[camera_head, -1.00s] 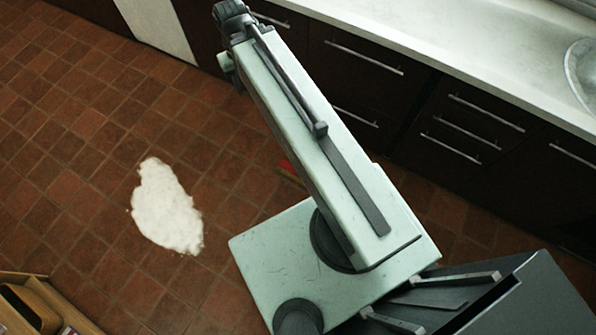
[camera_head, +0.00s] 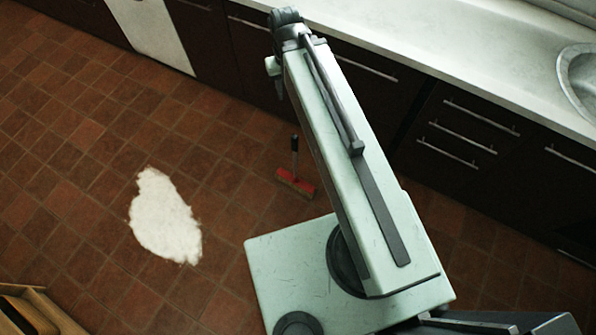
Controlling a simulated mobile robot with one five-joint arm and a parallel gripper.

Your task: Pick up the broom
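The broom (camera_head: 297,181) is on the tiled floor just left of my arm. It has a red head with a tan brush edge and a dark handle pointing toward the cabinets. My pale green arm is raised above and to the right of it. My gripper is not clearly visible; only the dark joint at the arm's upper end shows, near the counter edge.
A white powdery patch (camera_head: 165,217) lies on the floor left of the broom. Dark cabinets (camera_head: 469,125) with a pale countertop (camera_head: 440,50) run along the upper right. A wooden item (camera_head: 40,310) stands at the lower left.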

